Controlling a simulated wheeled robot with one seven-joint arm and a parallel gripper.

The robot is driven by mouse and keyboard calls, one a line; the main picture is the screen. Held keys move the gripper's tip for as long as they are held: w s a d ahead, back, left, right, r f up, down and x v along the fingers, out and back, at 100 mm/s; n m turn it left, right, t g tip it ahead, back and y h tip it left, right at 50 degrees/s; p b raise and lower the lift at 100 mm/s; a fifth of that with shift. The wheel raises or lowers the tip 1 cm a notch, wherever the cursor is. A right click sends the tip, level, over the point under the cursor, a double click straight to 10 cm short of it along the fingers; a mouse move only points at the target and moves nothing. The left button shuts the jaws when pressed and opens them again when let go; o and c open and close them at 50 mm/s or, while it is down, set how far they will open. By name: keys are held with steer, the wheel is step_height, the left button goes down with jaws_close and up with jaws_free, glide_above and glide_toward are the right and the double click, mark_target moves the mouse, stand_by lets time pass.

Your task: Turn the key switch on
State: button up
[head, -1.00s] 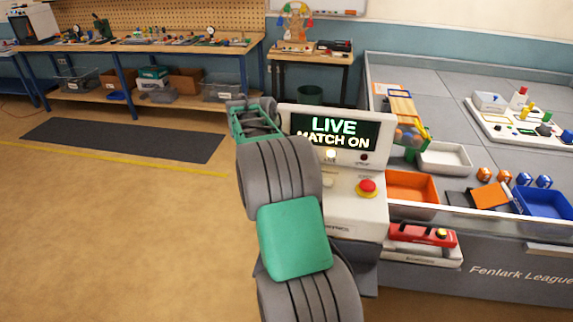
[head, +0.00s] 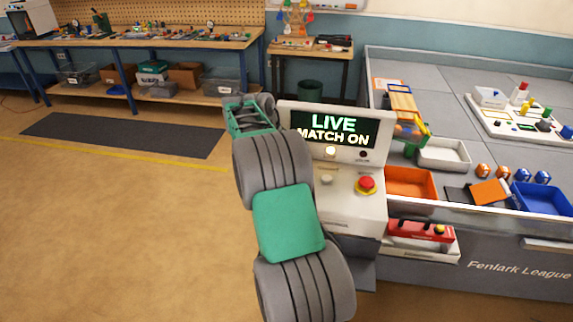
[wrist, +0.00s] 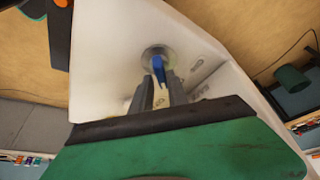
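The key switch (wrist: 158,54) shows in the wrist view as a round grey collar with a blue key (wrist: 158,68) standing in it, on the white console. My gripper (wrist: 161,82) is just short of the key, its two grey fingers apart, with pale surface showing between them. The key's near end lies between or just beyond the fingertips; contact is not clear. In the head view the console screen (head: 331,128) reads "LIVE MATCH ON", and a pale lamp (head: 330,151) below it is bright. My arm hides the key and gripper in the head view.
The console also carries a red push button (head: 366,184) and a pale knob (head: 327,180). A fenced field with an orange bin (head: 410,196), a white tray (head: 443,166) and a blue bin (head: 542,213) stands right. Open floor lies left.

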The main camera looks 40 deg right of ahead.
steer(key=shift+o, duration=1.4)
steer(key=shift+w+a, duration=0.15)
steer(key=shift+r, duration=0.1)
steer(key=v, duration=0.7)
steer(key=shift+r+p, duration=0.35)
steer(key=shift+p, duration=0.1)
steer(key=shift+a, duration=0.15)
